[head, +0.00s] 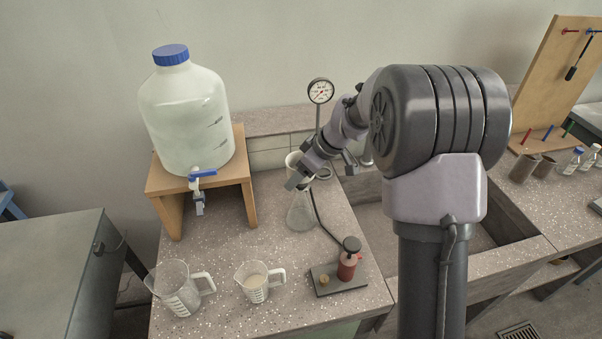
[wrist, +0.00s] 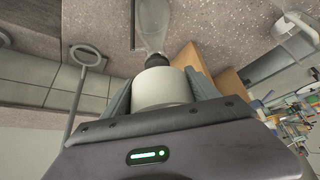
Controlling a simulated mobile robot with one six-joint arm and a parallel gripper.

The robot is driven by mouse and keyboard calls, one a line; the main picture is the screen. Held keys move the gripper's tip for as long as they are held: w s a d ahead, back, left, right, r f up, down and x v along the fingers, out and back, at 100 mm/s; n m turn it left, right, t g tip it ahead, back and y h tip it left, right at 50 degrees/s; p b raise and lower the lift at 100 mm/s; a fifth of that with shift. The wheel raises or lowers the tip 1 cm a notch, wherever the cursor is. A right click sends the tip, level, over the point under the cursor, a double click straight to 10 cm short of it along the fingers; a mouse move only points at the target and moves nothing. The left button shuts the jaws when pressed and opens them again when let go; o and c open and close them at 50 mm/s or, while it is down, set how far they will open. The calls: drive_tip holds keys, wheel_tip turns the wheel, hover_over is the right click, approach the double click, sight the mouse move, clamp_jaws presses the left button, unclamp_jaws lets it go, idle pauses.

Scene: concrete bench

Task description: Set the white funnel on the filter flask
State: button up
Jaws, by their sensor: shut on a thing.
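The white funnel (head: 292,160) is held in my gripper (head: 299,177), partly hidden by the jaws in the head view. In the wrist view, the funnel (wrist: 163,88) sits between both fingers of my gripper (wrist: 157,78), with a dark collar (wrist: 157,60) at its lower end. The clear filter flask (head: 301,213) stands upright on the speckled bench, directly below my gripper. In the wrist view the flask (wrist: 153,24) lines up with the dark collar. I cannot tell whether the collar touches the flask's mouth.
A dial gauge (head: 320,92) on a thin stand rises just behind. A black hose (head: 322,222) runs by the flask towards a red hand pump (head: 348,266). Two beakers (head: 177,290) (head: 255,282) stand at the front. A large carboy (head: 187,118) is left; a sink (head: 372,226) is right.

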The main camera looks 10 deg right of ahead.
drive_tip(key=shift+f+b, duration=0.35)
drive_tip(key=shift+b, duration=0.05)
idle(0.4)
drive_tip(key=o, duration=1.5)
drive_tip(key=shift+o, duration=0.2)
drive_tip(key=p+v, duration=0.5)
drive_tip(key=v, duration=1.2)
drive_tip(key=shift+r, duration=0.2)
drive_tip(key=shift+d, duration=0.1)
